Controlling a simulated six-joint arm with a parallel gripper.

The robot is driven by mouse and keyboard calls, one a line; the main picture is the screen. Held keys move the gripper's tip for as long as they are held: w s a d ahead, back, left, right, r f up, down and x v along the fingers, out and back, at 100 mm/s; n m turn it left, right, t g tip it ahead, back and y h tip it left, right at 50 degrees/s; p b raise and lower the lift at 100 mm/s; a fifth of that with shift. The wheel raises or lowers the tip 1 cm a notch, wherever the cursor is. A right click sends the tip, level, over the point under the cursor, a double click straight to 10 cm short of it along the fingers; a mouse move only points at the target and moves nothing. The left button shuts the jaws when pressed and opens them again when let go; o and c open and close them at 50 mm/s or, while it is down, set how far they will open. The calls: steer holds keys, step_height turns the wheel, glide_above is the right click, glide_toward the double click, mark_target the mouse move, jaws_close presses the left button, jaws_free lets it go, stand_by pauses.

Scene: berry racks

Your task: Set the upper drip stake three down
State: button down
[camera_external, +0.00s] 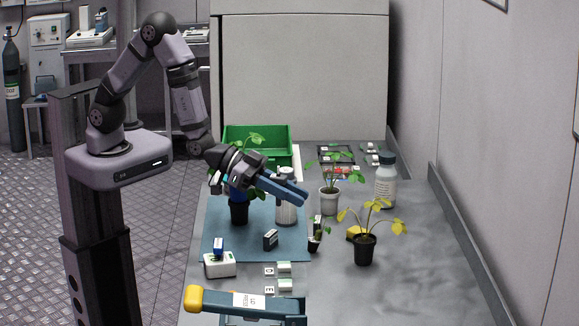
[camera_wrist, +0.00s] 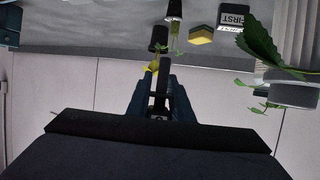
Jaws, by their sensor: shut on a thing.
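My gripper (camera_external: 304,197) reaches right over the bench, its long blue fingers nearly level and passing by a silver canister (camera_external: 287,212). In the wrist view its fingers (camera_wrist: 159,85) are close together on a small, narrow, dark piece (camera_wrist: 160,106). The fingers hide most of this piece, and I cannot tell for sure that it is a drip stake. White clips stand by the letters D (camera_external: 284,267) and E (camera_external: 285,285) near the front. I cannot clearly make out another drip stake.
A green crate (camera_external: 258,146) is behind. A blue-grey rail with a yellow end (camera_external: 245,301) crosses the front. Bench at lower right is clear.

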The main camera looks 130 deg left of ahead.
steer(key=s+d+f+n+g+y+p, duration=0.1)
steer(key=s+d+f+n+y+p, duration=0.2)
steer(key=s+d, duration=0.35)
steer(key=r+g+p, duration=0.1)
steer(key=r+p, duration=0.1)
steer(key=p, duration=0.1)
glide_above(229, 244)
steer(key=shift+n+y, duration=0.4)
step_height(229, 244, down, 6)
steer(key=b, duration=0.5)
steer(key=shift+s+r, duration=0.1)
steer(key=shift+f+p, duration=0.4)
steer(key=shift+f, duration=0.1)
steer(key=shift+f, duration=1.75)
steer(key=shift+f, duration=0.1)
